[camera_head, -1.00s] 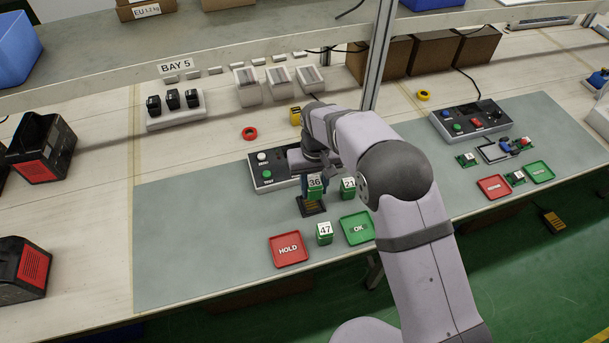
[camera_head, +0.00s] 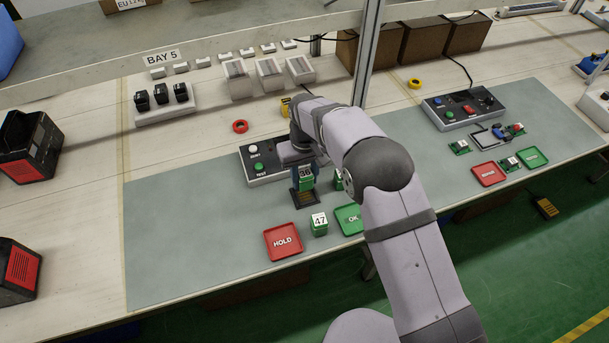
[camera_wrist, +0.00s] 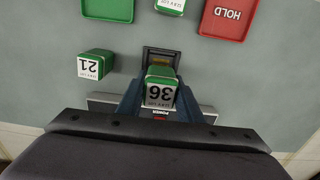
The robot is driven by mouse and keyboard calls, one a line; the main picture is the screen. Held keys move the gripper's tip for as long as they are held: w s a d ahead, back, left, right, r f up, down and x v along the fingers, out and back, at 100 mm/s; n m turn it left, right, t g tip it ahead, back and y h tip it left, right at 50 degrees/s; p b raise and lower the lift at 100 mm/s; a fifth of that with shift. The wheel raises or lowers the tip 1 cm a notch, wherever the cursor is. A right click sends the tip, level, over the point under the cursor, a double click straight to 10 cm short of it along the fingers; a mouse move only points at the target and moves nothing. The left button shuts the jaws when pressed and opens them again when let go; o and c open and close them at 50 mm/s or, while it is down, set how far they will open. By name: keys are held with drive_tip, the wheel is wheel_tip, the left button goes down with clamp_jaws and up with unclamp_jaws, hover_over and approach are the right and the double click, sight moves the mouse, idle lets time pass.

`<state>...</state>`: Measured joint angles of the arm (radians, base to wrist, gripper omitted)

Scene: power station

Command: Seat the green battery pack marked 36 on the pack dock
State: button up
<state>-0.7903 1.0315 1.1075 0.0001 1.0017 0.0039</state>
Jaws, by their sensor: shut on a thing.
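The green battery pack marked 36 (camera_head: 306,175) has a white label on top. My gripper (camera_wrist: 161,100) is shut on it, with a blue-grey finger on each side. The black pack dock (camera_head: 305,198) lies on the grey mat. In the head view the pack is just over the back part of the dock. In the wrist view the dock (camera_wrist: 160,54) shows beyond the pack and is partly hidden by it. I cannot tell whether the pack touches the dock.
The pack marked 47 (camera_head: 319,224) stands near the red HOLD tray (camera_head: 282,242) and green OK tray (camera_head: 350,219). The pack marked 21 (camera_wrist: 95,65) stands beside the dock, mostly hidden by my arm in the head view. A control box (camera_head: 258,166) is behind.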

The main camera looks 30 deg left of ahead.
drive_tip(key=shift+f+b, duration=1.05)
drive_tip(key=shift+f, duration=0.9)
drive_tip(key=shift+f+b, duration=0.3)
drive_tip(key=shift+f, duration=0.3)
drive_tip(key=o, duration=1.2)
drive_tip(key=shift+r, duration=0.1)
drive_tip(key=shift+r+b, duration=0.95)
drive_tip(key=shift+r, duration=2.65)
